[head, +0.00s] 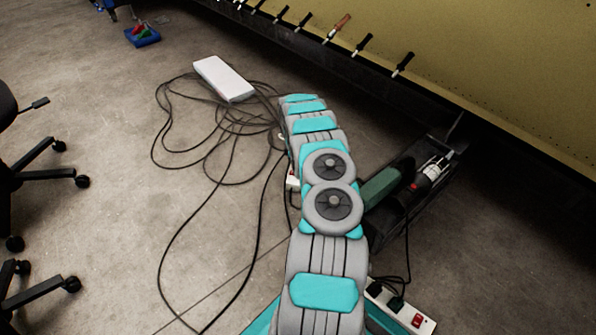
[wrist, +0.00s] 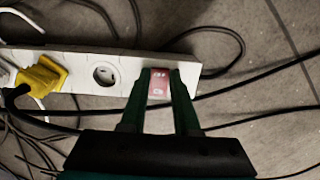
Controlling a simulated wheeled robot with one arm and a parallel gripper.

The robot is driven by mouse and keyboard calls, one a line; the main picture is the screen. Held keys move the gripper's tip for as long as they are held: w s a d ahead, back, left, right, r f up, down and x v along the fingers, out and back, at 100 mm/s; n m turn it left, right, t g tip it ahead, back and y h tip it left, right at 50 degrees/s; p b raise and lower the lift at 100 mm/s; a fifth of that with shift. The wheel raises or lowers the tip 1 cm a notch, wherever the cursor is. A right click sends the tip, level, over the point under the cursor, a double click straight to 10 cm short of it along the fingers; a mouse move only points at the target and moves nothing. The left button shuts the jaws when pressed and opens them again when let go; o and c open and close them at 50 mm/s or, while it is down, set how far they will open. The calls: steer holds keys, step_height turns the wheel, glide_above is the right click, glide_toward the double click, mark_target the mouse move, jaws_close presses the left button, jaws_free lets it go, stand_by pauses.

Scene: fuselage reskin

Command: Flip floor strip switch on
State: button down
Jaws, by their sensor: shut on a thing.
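In the wrist view a white floor power strip (wrist: 130,66) lies on the concrete, with a red rocker switch (wrist: 159,84) near its right end. My gripper (wrist: 168,74) has its two dark green fingers on either side of the switch, close in, and is shut on it. White marks show on the switch; I cannot tell which way it is pressed. A yellow plug (wrist: 42,76) sits in the strip to the left, beside an empty round socket (wrist: 104,73). In the head view my arm hides my gripper. A bit of white strip with red (head: 292,180) shows left of the arm.
Another white strip (head: 418,319) with a red switch and dark plugs lies at bottom right. Loose black cables (head: 215,135) spread left, near a white box (head: 224,79). A dark tool case (head: 408,205) stands right of my arm, below the yellow panel (head: 480,60). Chair legs are far left.

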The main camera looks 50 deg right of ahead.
mark_target(291, 172)
steer(key=shift+w+a+f+g+h+b, duration=0.2)
steer(key=shift+w+g+h+b, duration=0.1)
steer(key=shift+g+b, duration=0.25)
steer(key=shift+s+d+r+g, duration=0.1)
steer(key=shift+r+g, duration=0.15)
steer(key=shift+g, duration=0.1)
steer(key=c, duration=0.6)
jaws_free()
steer(key=shift+c, duration=0.2)
steer(key=shift+r, duration=0.1)
steer(key=v, duration=0.7)
steer(key=shift+r, duration=0.3)
